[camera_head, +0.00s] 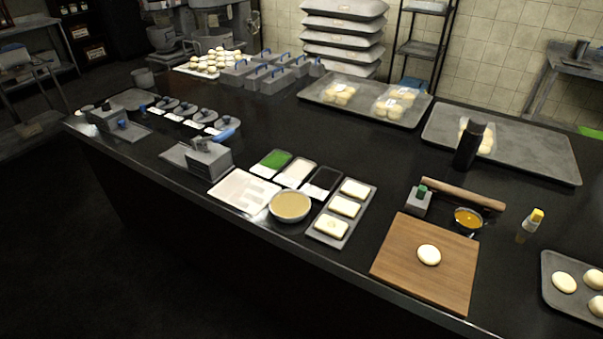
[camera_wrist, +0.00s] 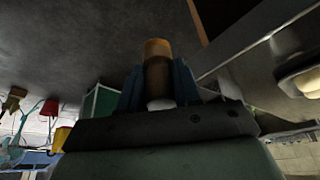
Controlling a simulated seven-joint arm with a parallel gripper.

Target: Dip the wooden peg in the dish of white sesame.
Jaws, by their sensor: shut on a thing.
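My gripper (camera_wrist: 158,84) is seen in the wrist view, its blue fingers shut on a brown wooden peg (camera_wrist: 158,62). The peg has a pale end near the gripper's base. The gripper is not visible in the head view, so its place relative to the dishes cannot be told. The dish of white sesame (camera_head: 295,172) is a small rectangular dish with pale contents near the middle of the counter in the head view. It stands between a green-filled dish (camera_head: 273,160) and a black-filled dish (camera_head: 323,183).
A bowl of tan liquid (camera_head: 290,206) and a white board (camera_head: 243,191) stand in front of the dishes. A grey tray with pale blocks (camera_head: 355,205) is to their right. A wooden board with dough (camera_head: 403,262) lies further right. The counter behind the dishes is largely clear.

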